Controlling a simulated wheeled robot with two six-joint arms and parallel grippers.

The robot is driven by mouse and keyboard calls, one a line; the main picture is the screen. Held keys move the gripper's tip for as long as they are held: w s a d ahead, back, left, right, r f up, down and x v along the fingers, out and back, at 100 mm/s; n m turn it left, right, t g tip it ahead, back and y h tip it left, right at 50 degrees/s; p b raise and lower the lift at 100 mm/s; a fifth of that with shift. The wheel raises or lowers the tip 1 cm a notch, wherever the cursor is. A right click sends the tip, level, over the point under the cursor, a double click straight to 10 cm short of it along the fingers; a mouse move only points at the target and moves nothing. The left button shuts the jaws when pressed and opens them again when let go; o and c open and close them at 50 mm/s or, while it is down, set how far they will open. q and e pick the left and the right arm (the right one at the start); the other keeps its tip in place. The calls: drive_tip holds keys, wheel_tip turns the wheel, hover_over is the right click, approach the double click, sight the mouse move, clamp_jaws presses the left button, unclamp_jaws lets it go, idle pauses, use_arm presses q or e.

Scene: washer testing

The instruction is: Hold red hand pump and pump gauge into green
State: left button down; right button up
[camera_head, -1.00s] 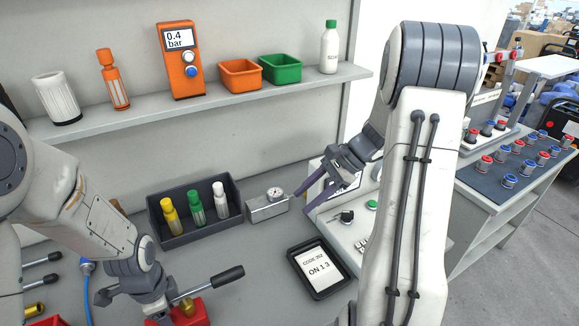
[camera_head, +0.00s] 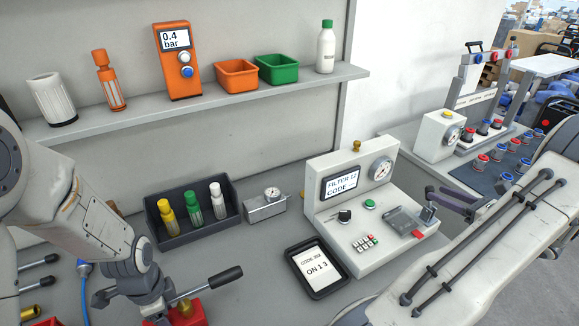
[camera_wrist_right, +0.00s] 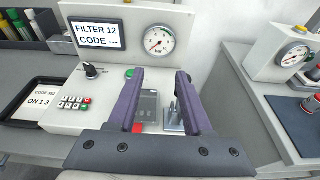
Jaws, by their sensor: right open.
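The red hand pump (camera_head: 190,314) stands at the bottom edge of the head view, with a brass fitting and a black-gripped lever (camera_head: 226,278); its lower part is cut off. My left gripper (camera_head: 128,304) is beside it, at the left end of the lever; whether it touches or grips is unclear. A round gauge (camera_head: 381,169) sits on the white test panel (camera_head: 325,232); it also shows in the right wrist view (camera_wrist_right: 159,40). Its needle is too small to read against a coloured zone. My right gripper (camera_head: 443,201) is open and empty over the panel's right end.
A dark tray (camera_head: 170,243) with several bottles and a grey gauge block (camera_head: 265,208) stand behind. A white gauge box (camera_head: 436,137) is at right. The shelf (camera_head: 130,119) overhangs the bench.

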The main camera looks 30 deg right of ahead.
drive_tip(key=shift+c, duration=0.3)
clamp_jaws()
drive_tip(key=shift+w+a, duration=0.1)
drive_tip(key=w+a+n+g+y, duration=0.4)
drive_tip(key=w+a+y, duration=0.2)
drive_tip(key=w+a, duration=0.55)
drive_tip(key=n+g+h, duration=0.6)
drive_tip(key=n+g, duration=0.5)
drive_tip(key=n, duration=0.3)
approach(226, 273)
drive_tip(key=shift+d+f, duration=0.1)
drive_tip(key=shift+f, duration=2.85)
